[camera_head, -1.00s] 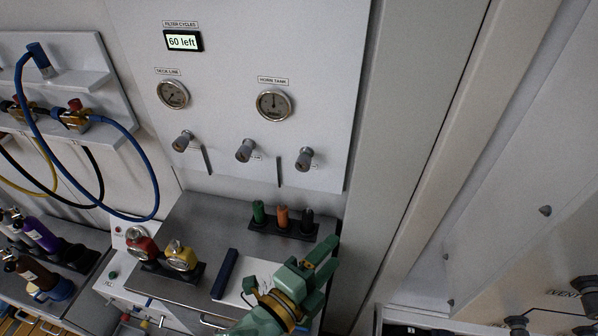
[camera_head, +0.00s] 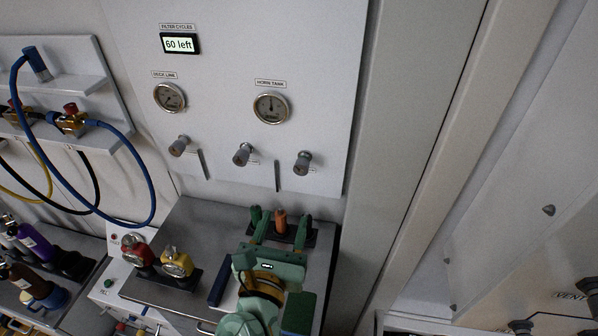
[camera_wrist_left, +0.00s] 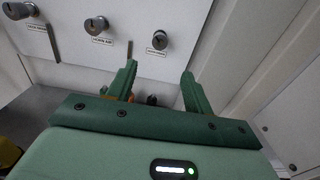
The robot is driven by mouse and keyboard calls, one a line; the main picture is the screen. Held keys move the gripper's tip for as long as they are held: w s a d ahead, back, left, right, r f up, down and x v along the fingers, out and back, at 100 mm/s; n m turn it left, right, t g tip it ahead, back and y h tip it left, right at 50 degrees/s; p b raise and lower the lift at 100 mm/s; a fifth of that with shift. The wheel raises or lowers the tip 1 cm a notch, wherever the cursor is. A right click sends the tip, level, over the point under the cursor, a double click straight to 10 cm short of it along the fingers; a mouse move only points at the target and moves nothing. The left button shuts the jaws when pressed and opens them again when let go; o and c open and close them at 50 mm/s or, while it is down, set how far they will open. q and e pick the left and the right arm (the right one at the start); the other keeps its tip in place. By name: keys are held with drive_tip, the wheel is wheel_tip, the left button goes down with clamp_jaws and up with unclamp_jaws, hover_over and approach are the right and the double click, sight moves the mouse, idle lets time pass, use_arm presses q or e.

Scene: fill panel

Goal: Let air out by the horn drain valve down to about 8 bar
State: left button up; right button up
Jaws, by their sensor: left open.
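The grey panel carries three valve knobs: a left one (camera_head: 179,147), a middle one (camera_head: 242,154) and a right one (camera_head: 303,162). The right knob also shows in the left wrist view (camera_wrist_left: 159,40); its label is too small to read surely. The HORN TANK gauge (camera_head: 271,107) sits above, its needle pointing roughly up; its figures are unreadable. My left gripper (camera_head: 279,224) is open and empty, below the knobs and apart from them. In the left wrist view its fingers (camera_wrist_left: 159,72) point toward the panel, below the right knob. My right gripper is out of view.
A dark rack with a green, an orange (camera_head: 280,222) and a dark upright piece stands behind and between my fingers. Red (camera_head: 138,254) and yellow (camera_head: 176,262) gauged fittings stand left on the metal bench (camera_head: 200,222). A tall cabinet edge (camera_head: 400,130) rises on the right.

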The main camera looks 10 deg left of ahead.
sight(301, 170)
use_arm(q)
drive_tip(key=w+p, duration=0.1)
drive_tip(key=w, duration=1.3)
drive_tip(key=shift+c, duration=0.2)
drive_tip(key=c, duration=0.9)
